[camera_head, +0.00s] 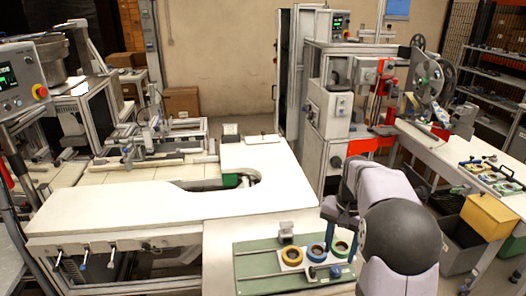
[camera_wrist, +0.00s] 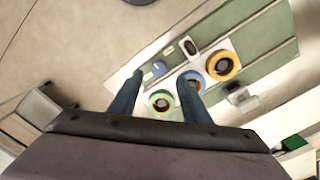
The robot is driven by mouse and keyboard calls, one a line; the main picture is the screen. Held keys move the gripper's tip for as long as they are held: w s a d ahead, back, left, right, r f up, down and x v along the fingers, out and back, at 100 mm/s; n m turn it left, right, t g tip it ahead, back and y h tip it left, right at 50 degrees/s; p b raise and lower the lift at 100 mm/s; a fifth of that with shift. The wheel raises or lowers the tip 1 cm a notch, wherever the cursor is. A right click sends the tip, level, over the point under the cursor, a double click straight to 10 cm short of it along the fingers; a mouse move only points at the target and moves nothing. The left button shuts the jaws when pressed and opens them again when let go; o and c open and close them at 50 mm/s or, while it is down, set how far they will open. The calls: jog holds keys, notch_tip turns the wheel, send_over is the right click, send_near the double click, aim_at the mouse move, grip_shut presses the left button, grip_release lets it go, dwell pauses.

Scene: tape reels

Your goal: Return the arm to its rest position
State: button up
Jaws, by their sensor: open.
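My gripper (camera_head: 340,222) hangs above the right end of a green fixture board (camera_head: 252,262), apart from it. In the wrist view its two blue fingers (camera_wrist: 160,78) are spread with nothing between them. Three tape reels sit in a row on the board: a yellow-orange one (camera_head: 292,256), a blue one (camera_head: 316,253) and a green one (camera_head: 340,247). The wrist view also shows the green reel (camera_wrist: 160,103), the blue reel (camera_wrist: 196,84), partly covered by the right finger, and the yellow reel (camera_wrist: 223,67).
The white worktable (camera_head: 130,210) is mostly clear, with a cutout holding a green part (camera_head: 230,181). A machine with large reels (camera_head: 427,80) stands on the right bench. A yellow bin (camera_head: 488,215) is at the right. A small clamp block (camera_head: 286,230) stands on the board.

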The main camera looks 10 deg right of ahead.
jog(key=s+a+f+n, duration=0.3)
jog(key=s+a+n, duration=0.1)
jog(key=s+a, duration=0.4)
jog(key=s+a+f+n, duration=0.3)
jog(key=s+a+n, duration=0.2)
jog(key=s, duration=0.7)
jog(key=a, duration=0.2)
jog(key=shift+s+a+f, duration=0.2)
jog(key=shift+s+a, duration=0.1)
jog(key=shift+a, duration=0.05)
